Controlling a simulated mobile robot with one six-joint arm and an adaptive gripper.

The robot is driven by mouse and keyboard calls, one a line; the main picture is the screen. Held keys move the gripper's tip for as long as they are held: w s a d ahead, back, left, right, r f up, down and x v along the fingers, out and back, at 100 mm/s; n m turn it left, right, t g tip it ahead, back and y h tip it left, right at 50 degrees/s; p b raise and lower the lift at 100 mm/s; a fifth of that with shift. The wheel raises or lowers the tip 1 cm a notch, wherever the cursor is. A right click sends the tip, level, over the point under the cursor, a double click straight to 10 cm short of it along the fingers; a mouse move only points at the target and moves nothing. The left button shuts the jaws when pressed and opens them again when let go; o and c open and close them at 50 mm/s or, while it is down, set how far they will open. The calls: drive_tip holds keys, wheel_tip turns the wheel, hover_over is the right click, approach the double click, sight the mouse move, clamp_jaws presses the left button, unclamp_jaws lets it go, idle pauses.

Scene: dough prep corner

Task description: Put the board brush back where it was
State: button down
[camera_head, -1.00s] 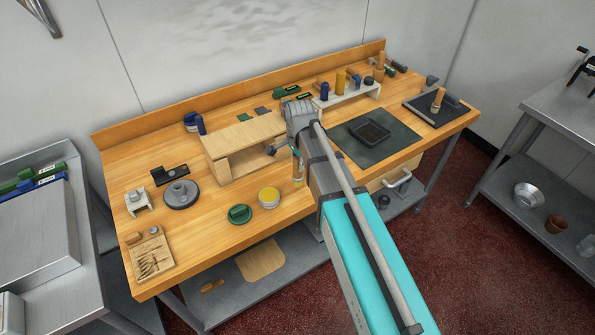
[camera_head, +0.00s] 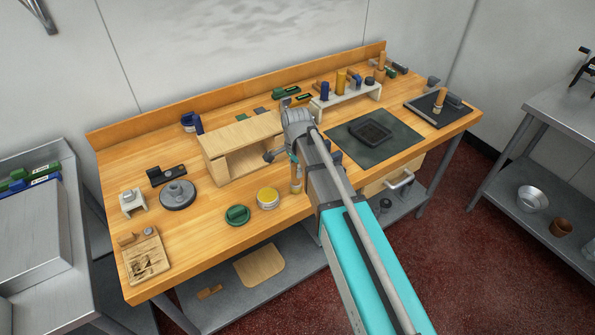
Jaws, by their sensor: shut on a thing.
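My gripper (camera_head: 295,158) is over the front part of the wooden worktable, just right of the light wooden stand. My own arm hides much of it. It is shut on a slim tan thing (camera_head: 296,184), which I take to be the board brush. The brush hangs roughly upright near the table's front edge. Its far side is hidden, and I cannot tell whether its lower end touches the table.
The wooden stand (camera_head: 241,134) is close on the left. A yellow-topped jar (camera_head: 268,198) and green round thing (camera_head: 237,215) stand at the front. A dark mat (camera_head: 395,150) with a tray (camera_head: 371,131) lies right. A white riser (camera_head: 345,96) stands behind.

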drive_tip(key=shift+f, duration=0.15)
drive_tip(key=shift+c, duration=1.8)
unclamp_jaws()
drive_tip(key=shift+r, duration=0.2)
wheel_tip(320, 180, up, 12)
drive_tip(key=p, duration=1.2)
drive_tip(key=shift+d, duration=0.15)
drive_tip(key=s+d+n, duration=0.5)
drive_tip(key=s+d, duration=0.1)
drive_tip(key=d, duration=0.3)
drive_tip(key=s+d+n, duration=0.6)
drive_tip(key=s+d, duration=0.1)
drive_tip(key=d, duration=0.3)
drive_tip(key=shift+s+d, duration=0.2)
drive_tip(key=shift+s, duration=0.1)
